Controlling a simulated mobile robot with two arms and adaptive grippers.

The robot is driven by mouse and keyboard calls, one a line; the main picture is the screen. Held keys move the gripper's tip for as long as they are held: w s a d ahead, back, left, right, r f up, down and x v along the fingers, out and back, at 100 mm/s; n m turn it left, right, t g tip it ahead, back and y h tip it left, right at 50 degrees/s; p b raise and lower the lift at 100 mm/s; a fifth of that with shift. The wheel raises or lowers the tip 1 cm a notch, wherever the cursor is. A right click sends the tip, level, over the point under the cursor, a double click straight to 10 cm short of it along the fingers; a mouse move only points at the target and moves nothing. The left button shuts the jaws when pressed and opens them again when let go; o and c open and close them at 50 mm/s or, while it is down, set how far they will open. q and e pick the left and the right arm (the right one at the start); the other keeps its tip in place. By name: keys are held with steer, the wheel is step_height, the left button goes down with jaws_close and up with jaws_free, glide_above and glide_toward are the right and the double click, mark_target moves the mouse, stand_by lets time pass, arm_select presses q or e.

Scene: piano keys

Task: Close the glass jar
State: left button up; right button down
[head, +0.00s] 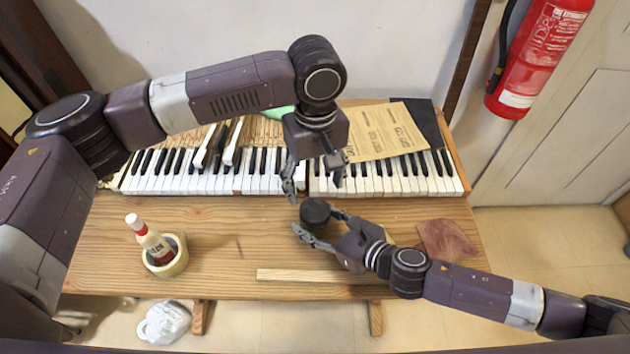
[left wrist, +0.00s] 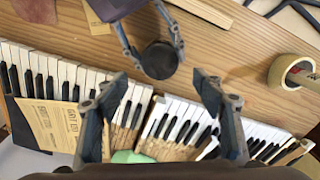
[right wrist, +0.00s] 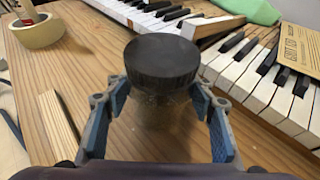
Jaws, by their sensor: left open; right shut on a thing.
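The glass jar (right wrist: 165,112) is a clear body under a round black lid (right wrist: 161,60). The lid also shows in the head view (head: 315,210) and the left wrist view (left wrist: 160,60). It sits on top of the jar; I cannot tell whether it is fully seated. My right gripper (head: 317,224) is shut on the glass jar, its fingers on both sides below the lid, over the wooden table near the keyboard's front. My left gripper (head: 314,187) is open and empty above the keys, just behind the lid and apart from it.
The wooden table (head: 215,275) holds a tape roll (head: 178,266) with a bottle (head: 147,238) in it, a wooden strip (head: 300,275) and a brown sheet (head: 447,239). The piano keys (head: 400,184) run behind, some raised, with papers (head: 385,131) on top. The table's left-centre is clear.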

mark_target(315, 210)
arm_select(q)
step_height(315, 210, down, 8)
steer(key=shift+r, duration=0.15)
arm_select(e)
steer(key=shift+f, duration=0.15)
steer(key=shift+s, duration=0.1)
